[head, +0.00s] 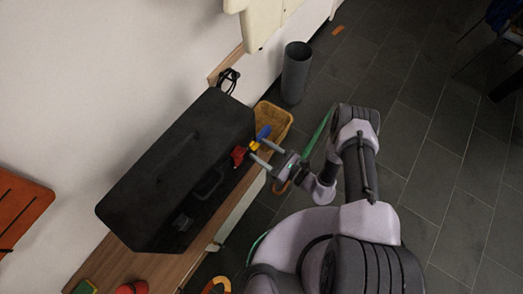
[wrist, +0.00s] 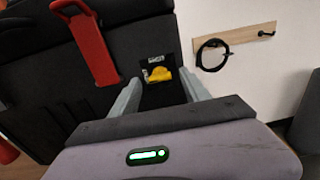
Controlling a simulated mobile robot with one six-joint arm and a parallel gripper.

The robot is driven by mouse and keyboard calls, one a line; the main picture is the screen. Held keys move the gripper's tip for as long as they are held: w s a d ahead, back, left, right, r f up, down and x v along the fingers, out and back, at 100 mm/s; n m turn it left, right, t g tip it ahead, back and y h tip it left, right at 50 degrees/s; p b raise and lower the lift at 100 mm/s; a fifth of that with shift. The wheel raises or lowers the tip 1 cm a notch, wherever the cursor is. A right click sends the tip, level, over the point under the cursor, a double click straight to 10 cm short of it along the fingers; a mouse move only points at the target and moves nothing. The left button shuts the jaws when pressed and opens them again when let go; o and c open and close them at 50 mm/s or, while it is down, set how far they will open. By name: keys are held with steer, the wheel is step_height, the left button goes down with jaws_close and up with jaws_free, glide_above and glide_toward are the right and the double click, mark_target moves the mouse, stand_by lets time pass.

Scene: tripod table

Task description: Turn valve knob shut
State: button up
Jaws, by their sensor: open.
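A small yellow piece (wrist: 160,74) shows between and beyond the fingers in the wrist view. It looks like a knob, but I cannot tell for sure that it is the valve knob. In the head view a yellow part (head: 254,145) with a blue part (head: 263,132) and a red part (head: 238,155) sits at the right end of a black case (head: 180,165). My gripper (head: 258,151) is open, its fingertips close to these parts. In the wrist view my gripper (wrist: 159,78) has a finger on each side of the yellow piece. Contact cannot be told.
The case stands on a wooden bench (head: 110,265) along a white wall. A red strap-like part (wrist: 92,48) lies left of the fingers. A yellow basket (head: 275,120) and a grey bin (head: 296,72) stand behind.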

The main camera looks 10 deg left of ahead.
steer(key=shift+w+a, duration=0.1)
steer(key=shift+a, duration=0.1)
jaws_close()
steer(key=shift+m, duration=0.3)
steer(key=shift+m+b, duration=3.6)
steer(key=shift+m, duration=4.9)
